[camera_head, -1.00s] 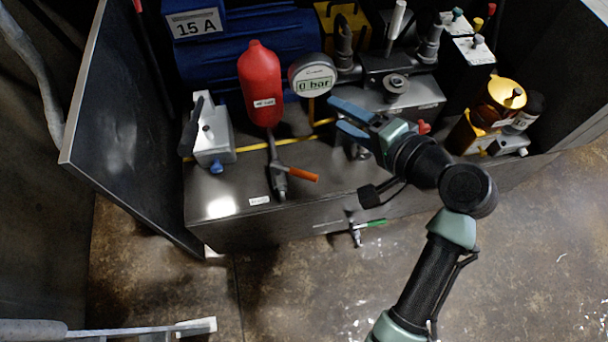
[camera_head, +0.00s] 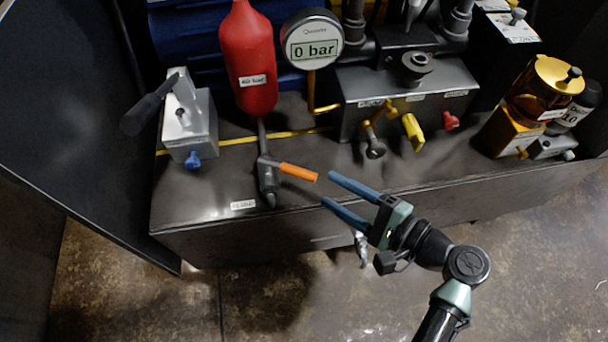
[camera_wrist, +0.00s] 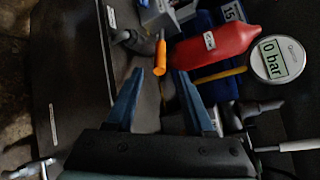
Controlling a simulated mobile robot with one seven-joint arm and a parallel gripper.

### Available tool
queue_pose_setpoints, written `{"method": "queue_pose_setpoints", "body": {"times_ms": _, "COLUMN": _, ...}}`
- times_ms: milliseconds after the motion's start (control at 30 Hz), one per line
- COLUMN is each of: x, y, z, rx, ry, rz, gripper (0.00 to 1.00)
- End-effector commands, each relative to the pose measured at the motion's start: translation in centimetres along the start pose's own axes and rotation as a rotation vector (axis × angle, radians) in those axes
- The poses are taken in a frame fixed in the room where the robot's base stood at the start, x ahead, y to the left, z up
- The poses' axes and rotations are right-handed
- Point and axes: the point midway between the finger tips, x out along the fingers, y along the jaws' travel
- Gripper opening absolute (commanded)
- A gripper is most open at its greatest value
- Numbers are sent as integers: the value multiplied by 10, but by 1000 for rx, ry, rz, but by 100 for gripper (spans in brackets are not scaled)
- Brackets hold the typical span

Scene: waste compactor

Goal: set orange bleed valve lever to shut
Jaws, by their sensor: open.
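The orange bleed valve lever (camera_head: 298,172) sticks out to the right from a grey valve body (camera_head: 267,180) below the red bottle (camera_head: 250,70). Its free end points at my gripper (camera_head: 338,191). My gripper is open and empty, with its blue fingertips just right of the lever's tip, apart from it in the head view. In the wrist view the lever (camera_wrist: 160,56) lies ahead, between the lines of the two open fingers (camera_wrist: 159,80). The gauge (camera_head: 312,40) reads 0 bar.
A grey block with a black handle (camera_head: 188,125) stands at the left. A manifold with a yellow lever (camera_head: 413,132) and a red knob (camera_head: 450,121) is at the right. The cabinet's front edge runs below my gripper.

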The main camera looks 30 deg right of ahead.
Motion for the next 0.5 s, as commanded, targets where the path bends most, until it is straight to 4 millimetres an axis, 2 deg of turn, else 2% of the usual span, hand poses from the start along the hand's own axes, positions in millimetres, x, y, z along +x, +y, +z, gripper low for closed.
{"method": "queue_pose_setpoints", "body": {"times_ms": 33, "x": 13, "y": 4, "z": -2, "rx": -2, "ry": -3, "rz": 2, "gripper": 53}}
{"method": "queue_pose_setpoints", "body": {"times_ms": 200, "x": 47, "y": 3, "z": -2, "rx": -3, "ry": -2, "rz": 1, "gripper": 53}}
{"method": "queue_pose_setpoints", "body": {"times_ms": 333, "x": 66, "y": 2, "z": -2, "rx": -3, "ry": -1, "rz": 2, "gripper": 53}}
{"method": "queue_pose_setpoints", "body": {"times_ms": 500, "x": 79, "y": 1, "z": -1, "rx": -1, "ry": 0, "rz": 1, "gripper": 53}}
